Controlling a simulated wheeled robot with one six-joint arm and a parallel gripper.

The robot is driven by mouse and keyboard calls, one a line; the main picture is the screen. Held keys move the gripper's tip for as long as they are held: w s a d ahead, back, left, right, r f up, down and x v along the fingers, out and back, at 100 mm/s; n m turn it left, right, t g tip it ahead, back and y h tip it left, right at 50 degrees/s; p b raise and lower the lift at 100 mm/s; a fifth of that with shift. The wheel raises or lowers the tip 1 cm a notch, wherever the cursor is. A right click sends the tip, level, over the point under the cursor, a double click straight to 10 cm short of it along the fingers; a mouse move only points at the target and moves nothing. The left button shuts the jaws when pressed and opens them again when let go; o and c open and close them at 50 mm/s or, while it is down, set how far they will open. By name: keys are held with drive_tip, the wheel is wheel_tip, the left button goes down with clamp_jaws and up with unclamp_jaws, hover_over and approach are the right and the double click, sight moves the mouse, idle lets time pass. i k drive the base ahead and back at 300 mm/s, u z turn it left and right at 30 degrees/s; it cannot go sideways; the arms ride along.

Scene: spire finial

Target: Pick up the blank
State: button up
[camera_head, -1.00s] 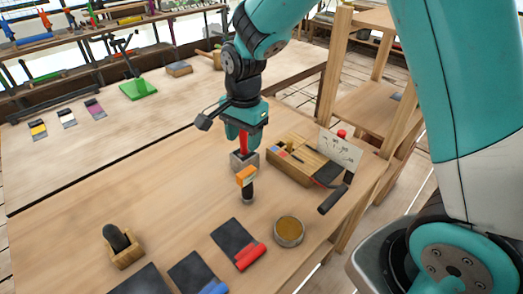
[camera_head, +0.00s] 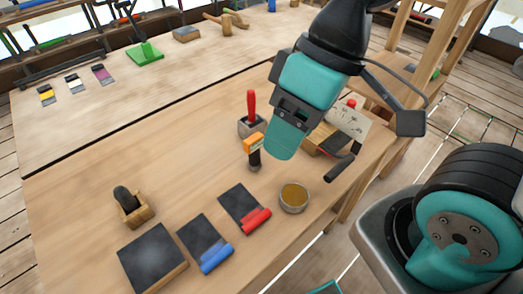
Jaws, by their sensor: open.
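I cannot tell for sure which thing is the blank. A light wooden block (camera_head: 187,34) lies on the far bench, and a dark-topped square block (camera_head: 152,257) lies at the near left of the near bench. My gripper (camera_head: 282,152) hangs over the right part of the near bench, seen from the side, open with nothing visible in it. It hides part of the wooden box (camera_head: 325,138) behind it. A red-handled tool (camera_head: 251,103) stands in a grey holder (camera_head: 252,127) left of my gripper, apart from it. An orange-topped tool (camera_head: 254,150) stands just in front of that holder.
A round tin (camera_head: 294,197), a dark pad with a red roll (camera_head: 243,208), one with a blue roll (camera_head: 206,241) and a wooden holder (camera_head: 133,208) lie along the near bench. A green-based stand (camera_head: 145,53) and a mallet (camera_head: 228,20) are on the far bench. The near bench's left middle is clear.

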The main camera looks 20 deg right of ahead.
sight(204, 243)
drive_tip(key=z, duration=2)
drive_tip(key=k, duration=1.8)
drive_tip(key=u, duration=2)
drive_tip(key=i, duration=0.5)
drive_tip(key=z, duration=0.05)
